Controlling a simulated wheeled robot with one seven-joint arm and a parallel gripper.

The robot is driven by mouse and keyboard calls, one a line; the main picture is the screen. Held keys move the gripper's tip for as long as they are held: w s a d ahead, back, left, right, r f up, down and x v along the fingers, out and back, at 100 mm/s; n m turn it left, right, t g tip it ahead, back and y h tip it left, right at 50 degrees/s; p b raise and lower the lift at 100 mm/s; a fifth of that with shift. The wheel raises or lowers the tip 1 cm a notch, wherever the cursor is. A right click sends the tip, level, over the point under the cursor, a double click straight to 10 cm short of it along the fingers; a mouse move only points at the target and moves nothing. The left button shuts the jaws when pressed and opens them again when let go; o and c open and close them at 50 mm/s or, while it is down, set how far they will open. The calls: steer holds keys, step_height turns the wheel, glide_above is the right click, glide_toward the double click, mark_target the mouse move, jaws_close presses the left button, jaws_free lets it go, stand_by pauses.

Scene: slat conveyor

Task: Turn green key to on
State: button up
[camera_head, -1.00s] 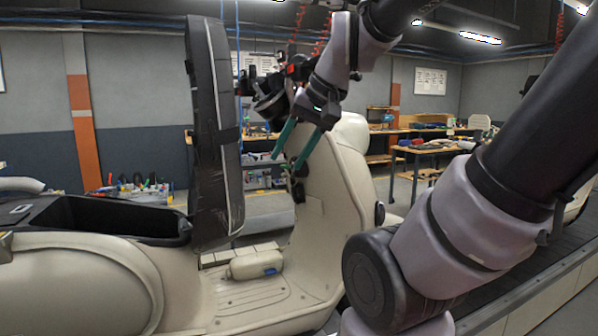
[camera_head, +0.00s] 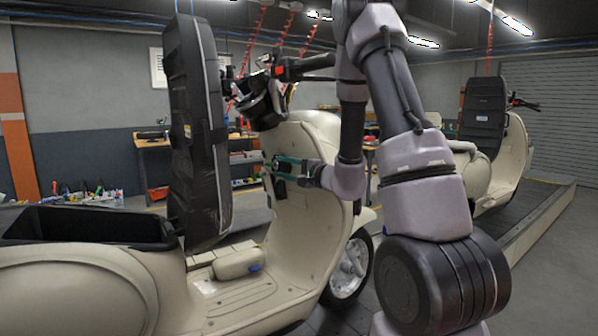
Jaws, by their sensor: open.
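A cream scooter (camera_head: 300,215) stands in front of me, with its inner leg shield facing left. My gripper (camera_head: 277,168), with green fingers, reaches in from the right and points left at the upper inner leg shield. Its fingers are apart and appear empty, close to a small dark fitting (camera_head: 267,180) on the shield. I cannot tell whether they touch it. The green key cannot be made out clearly; the green fingers and the gripper cover that area.
The scooter's black seat (camera_head: 196,130) stands upright left of my gripper. The handlebar (camera_head: 300,66) is above it. An open black storage box (camera_head: 85,226) lies at left. A second scooter (camera_head: 510,155) stands at the right on the conveyor (camera_head: 545,215). Workbenches are behind.

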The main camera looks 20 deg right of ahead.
mark_target(266, 164)
steer(key=shift+m+t+h, duration=0.3)
steer(key=shift+h, duration=0.1)
steer(key=x, duration=0.7)
steer(key=d+x, duration=0.1)
steer(key=x, duration=0.2)
steer(key=shift+w+f, duration=0.35)
steer(key=shift+w, duration=0.2)
jaws_close()
